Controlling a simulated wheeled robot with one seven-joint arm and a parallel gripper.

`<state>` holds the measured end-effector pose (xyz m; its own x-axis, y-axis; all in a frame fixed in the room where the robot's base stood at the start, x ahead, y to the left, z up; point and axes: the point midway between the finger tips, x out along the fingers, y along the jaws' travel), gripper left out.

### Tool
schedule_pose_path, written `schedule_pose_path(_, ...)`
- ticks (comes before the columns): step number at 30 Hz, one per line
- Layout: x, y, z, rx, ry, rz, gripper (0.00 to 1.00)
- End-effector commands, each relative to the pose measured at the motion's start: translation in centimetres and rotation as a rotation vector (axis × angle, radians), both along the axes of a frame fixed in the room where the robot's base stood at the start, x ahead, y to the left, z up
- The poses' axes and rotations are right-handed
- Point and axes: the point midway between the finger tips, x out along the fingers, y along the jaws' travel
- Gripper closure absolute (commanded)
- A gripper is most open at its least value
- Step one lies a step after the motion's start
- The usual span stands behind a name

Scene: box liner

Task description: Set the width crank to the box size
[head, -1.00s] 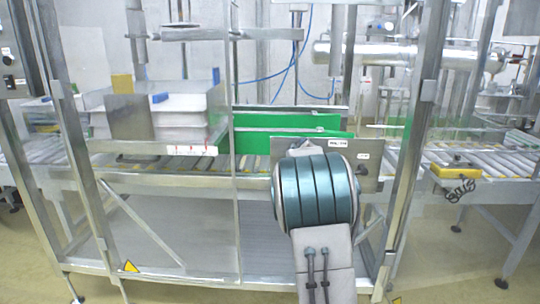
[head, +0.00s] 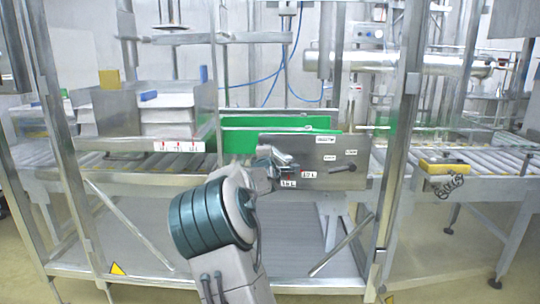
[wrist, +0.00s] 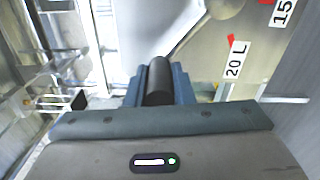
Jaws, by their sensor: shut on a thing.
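The width crank's black cylindrical handle (wrist: 157,84) shows in the wrist view between the blue-grey fingers of my gripper (wrist: 158,72), which is shut on it. A metal crank arm (wrist: 190,36) runs from the handle up to the right. Beside it, the metal plate (wrist: 262,60) carries a "20 L" label (wrist: 236,60) and part of a "15" label (wrist: 283,12), each with a red mark. In the head view the plate (head: 318,150) stands at the conveyor, and my gripper (head: 272,162) is at its left edge. The crank is mostly hidden there.
A second black lever (head: 342,168) sits on the plate's right part. Green guides (head: 270,123) stand behind it. White stacked trays (head: 172,118) are at left, above a labelled strip (head: 178,146). Frame posts (head: 398,150) stand either side. A yellow box (head: 443,166) lies on the right conveyor.

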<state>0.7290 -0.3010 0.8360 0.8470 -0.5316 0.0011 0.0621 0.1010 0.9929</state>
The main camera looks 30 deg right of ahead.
Motion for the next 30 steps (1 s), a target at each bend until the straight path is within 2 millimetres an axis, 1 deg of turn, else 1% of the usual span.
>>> schedule_pose_path(9, 0.23, 0.36, -0.59, -0.066, 0.04, 0.0, 1.0)
schedule_pose_path(22, 0.21, 0.36, -0.65, -0.069, 0.044, 0.0, 1.0)
schedule_pose_path(23, 0.21, 0.36, -0.65, -0.069, 0.044, 0.0, 0.7)
schedule_pose_path(24, 0.22, 0.37, -0.66, -0.069, 0.043, 0.0, 0.59)
schedule_pose_path(25, 0.22, 0.37, -0.67, -0.069, 0.043, 0.0, 0.57)
schedule_pose_path(30, 0.25, 0.43, -0.66, -0.068, 0.044, 0.001, 0.57)
